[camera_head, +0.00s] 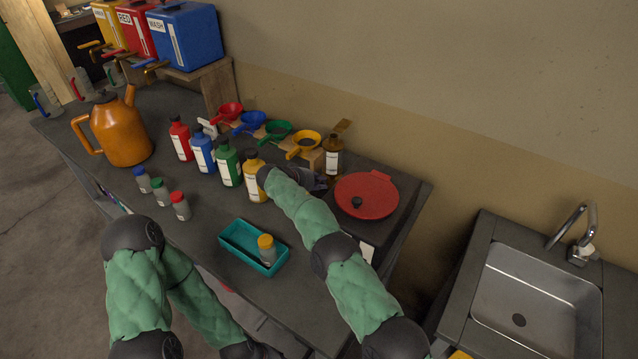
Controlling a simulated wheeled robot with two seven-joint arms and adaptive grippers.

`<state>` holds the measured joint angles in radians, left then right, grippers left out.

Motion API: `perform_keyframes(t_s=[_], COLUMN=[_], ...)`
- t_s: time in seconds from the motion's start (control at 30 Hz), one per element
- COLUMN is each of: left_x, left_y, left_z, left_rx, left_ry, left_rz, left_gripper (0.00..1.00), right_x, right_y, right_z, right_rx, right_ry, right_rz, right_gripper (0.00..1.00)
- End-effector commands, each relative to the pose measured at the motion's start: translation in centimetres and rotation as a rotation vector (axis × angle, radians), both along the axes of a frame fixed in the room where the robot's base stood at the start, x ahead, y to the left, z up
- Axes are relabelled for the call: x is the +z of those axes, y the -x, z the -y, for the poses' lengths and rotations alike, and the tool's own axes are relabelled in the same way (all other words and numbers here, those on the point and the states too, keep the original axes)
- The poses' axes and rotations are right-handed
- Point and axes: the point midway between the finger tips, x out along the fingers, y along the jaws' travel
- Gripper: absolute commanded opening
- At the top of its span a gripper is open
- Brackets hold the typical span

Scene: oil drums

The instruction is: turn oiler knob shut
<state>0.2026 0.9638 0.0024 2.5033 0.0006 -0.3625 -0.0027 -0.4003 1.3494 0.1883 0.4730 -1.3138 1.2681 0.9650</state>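Three box-shaped tanks stand on a wooden stand at the back left: a yellow one (106,22), a red one (136,25) and a blue one (185,37) labelled WASH. Small taps with coloured handles (113,53) stick out from their lower fronts. I cannot tell from this view which knob is the oiler's, or whether any tap is open. My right arm reaches over the bench from the lower right. Its gripper (314,181) is dark, partly hidden behind the wrist, near a brown bottle (332,158); its fingers are unclear. My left arm is folded at the lower left, its gripper out of view.
An orange can (118,131) stands at the bench's left. Several labelled bottles (228,164) and coloured funnels (277,131) line the middle. A red round lid (367,195) lies right. A sink (530,300) stands right.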

Motion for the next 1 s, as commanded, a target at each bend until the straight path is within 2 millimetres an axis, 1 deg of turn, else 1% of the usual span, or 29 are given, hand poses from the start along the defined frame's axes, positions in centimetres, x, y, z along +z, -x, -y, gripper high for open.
perform_keyframes(t_s=[0.27,0.47,0.67,1.0], left_x=[-0.8,-2.4,-4.9,-10.5], left_y=[0.0,0.0,0.0,0.0], left_z=[0.0,0.0,0.0,0.0], left_rx=[0.0,0.0,0.0,0.0], left_ry=[0.0,0.0,0.0,0.0], left_rz=[0.0,0.0,0.0,0.0], left_gripper=[0.4,0.4,0.4,0.4], right_x=[0.0,-0.1,-0.2,-0.4], right_y=[0.0,0.0,0.1,0.3], right_z=[0.1,0.2,0.3,0.5], right_rx=[0.001,-0.001,0.0,0.0], right_ry=[-0.023,-0.074,-0.149,-0.29], right_rz=[0.018,0.056,0.111,0.214], right_gripper=[0.0,0.0,0.0,0.0])
